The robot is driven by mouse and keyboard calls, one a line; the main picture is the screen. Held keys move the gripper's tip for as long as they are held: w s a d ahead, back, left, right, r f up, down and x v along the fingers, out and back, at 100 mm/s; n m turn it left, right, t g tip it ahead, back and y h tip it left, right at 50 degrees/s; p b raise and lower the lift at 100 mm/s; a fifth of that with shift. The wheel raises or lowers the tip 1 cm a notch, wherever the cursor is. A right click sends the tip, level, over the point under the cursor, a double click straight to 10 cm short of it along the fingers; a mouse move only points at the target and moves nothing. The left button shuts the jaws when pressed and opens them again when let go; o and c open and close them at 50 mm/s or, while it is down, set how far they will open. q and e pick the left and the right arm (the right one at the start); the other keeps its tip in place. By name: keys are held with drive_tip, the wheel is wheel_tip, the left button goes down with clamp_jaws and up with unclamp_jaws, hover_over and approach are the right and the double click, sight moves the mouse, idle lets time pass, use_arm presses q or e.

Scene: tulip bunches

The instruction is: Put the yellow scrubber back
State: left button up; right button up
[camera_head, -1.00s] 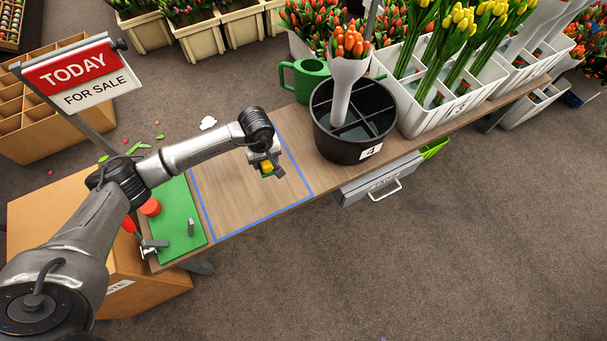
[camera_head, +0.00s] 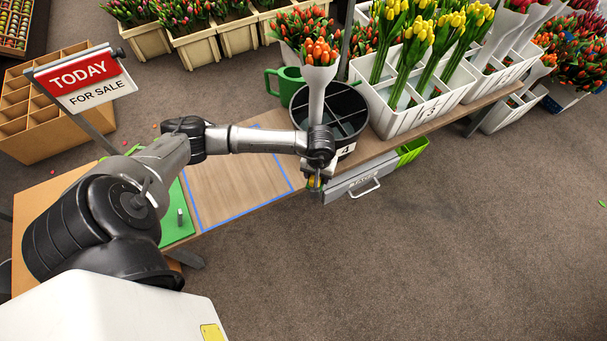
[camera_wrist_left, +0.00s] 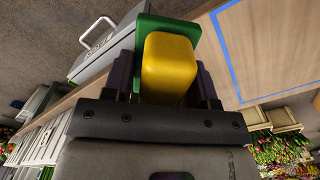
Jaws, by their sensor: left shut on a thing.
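My left gripper (camera_head: 316,180) is shut on the yellow scrubber (camera_head: 313,185), just in front of the black bucket at the table's front edge. In the left wrist view the scrubber (camera_wrist_left: 168,66) is a yellow block with a green layer on one side, held between the dark fingers of my left gripper (camera_wrist_left: 167,85). In the head view the gripper hides most of it. My right gripper is in neither view.
The black bucket (camera_head: 348,134) holds orange tulips in a wrap. A grey drawer (camera_head: 350,183) with a handle and a bright green bin (camera_head: 411,151) are under the table edge. The blue-taped area (camera_head: 240,180) is bare. A green mat (camera_head: 177,218) lies left of it.

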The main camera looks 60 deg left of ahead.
use_arm(q)
drive_tip(key=b, duration=0.4)
hover_over(294, 175)
wheel_tip(294, 175, down, 6)
drive_tip(key=shift+d, duration=0.1)
drive_tip(key=shift+f+b, duration=1)
drive_tip(key=shift+f, duration=1)
drive_tip(key=shift+f, duration=0.15)
drive_tip(key=o, duration=0.9)
